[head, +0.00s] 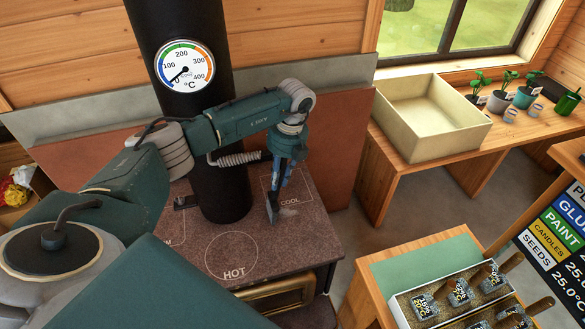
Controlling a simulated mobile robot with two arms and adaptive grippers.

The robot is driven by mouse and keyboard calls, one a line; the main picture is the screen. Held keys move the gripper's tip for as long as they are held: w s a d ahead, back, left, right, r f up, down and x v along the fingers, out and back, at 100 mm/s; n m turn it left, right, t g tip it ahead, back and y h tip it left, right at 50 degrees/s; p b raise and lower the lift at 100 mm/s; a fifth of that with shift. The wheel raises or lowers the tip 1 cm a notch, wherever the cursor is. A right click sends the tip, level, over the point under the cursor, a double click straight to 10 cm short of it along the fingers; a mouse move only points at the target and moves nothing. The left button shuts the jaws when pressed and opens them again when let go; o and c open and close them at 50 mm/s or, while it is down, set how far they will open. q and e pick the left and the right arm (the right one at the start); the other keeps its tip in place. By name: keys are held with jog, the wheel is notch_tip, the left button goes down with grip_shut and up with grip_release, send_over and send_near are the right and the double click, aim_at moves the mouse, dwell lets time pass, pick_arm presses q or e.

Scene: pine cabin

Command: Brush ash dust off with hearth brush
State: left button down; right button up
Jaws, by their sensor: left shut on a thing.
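My left gripper (284,172) points down over the stove top (300,235) and is shut on the hearth brush (272,207). The brush is dark, and its wider lower end is at the stove surface near the square marked COOL. I cannot tell whether the brush touches the surface. A small faint grey patch, which looks like ash dust (289,212), lies just right of the brush end. Much of the brush handle is hidden by the gripper. My right gripper is not in view.
A black stovepipe (205,120) with a temperature dial (184,66) rises behind the arm. A circle marked HOT (232,254) is at the stove's front. A cream box (428,118) and potted plants stand on the right bench. A tray of labelled scoops (455,297) is at front right.

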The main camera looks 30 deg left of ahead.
pick_arm(q)
jog(key=shift+s+a, duration=0.2)
jog(key=shift+s, duration=0.05)
jog(key=w+d+b, duration=0.7)
jog(key=w+b, duration=0.1)
jog(key=s+a+p, duration=0.3)
jog(key=s+p, duration=0.1)
jog(key=s+a+p, duration=0.3)
jog(key=s+p, duration=0.1)
jog(key=shift+a, duration=0.4)
jog(key=shift+s+a, duration=0.1)
jog(key=shift+a, duration=0.05)
jog(key=shift+f, duration=0.1)
